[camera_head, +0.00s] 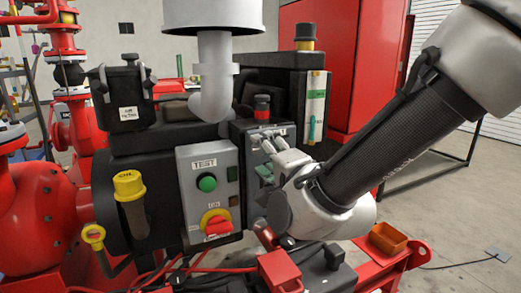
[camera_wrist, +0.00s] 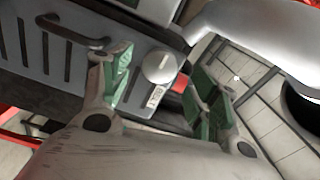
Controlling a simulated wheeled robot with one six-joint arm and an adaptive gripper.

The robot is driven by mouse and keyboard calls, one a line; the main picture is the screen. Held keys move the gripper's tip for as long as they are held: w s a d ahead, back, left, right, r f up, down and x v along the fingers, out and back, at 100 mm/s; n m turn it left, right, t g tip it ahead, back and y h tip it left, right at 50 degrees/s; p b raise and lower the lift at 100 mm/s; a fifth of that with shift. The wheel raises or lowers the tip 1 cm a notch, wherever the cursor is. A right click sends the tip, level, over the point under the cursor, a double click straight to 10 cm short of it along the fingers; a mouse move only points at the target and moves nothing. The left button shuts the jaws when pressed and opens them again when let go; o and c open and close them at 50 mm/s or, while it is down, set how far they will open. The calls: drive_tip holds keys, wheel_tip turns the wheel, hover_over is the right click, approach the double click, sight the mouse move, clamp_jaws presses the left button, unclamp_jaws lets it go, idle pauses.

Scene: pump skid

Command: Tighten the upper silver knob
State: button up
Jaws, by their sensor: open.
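A round silver knob (camera_wrist: 158,67) with a slot line across its face shows in the wrist view, with a small white label below it. I cannot tell whether it is the upper one; no second silver knob is clear. My gripper (camera_wrist: 163,84) is open, one green-padded finger to the left of the knob and one to the right. Both pads look apart from the knob. In the head view my gripper (camera_head: 258,157) is at the dark panel right of the grey TEST box. Its fingers and wrist hide much of that panel, and the silver knob cannot be made out there.
The grey box (camera_head: 207,160) carries a green button (camera_head: 207,183) and a red-yellow rotary switch (camera_head: 216,223). A grey pipe (camera_head: 215,75) hangs close by. A yellow-capped filler (camera_head: 129,184) is at left.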

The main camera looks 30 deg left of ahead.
sight(260, 149)
drive_tip(key=shift+x, duration=1.85)
drive_tip(key=shift+c, duration=0.4)
drive_tip(key=c, duration=0.9)
drive_tip(key=shift+c, duration=0.2)
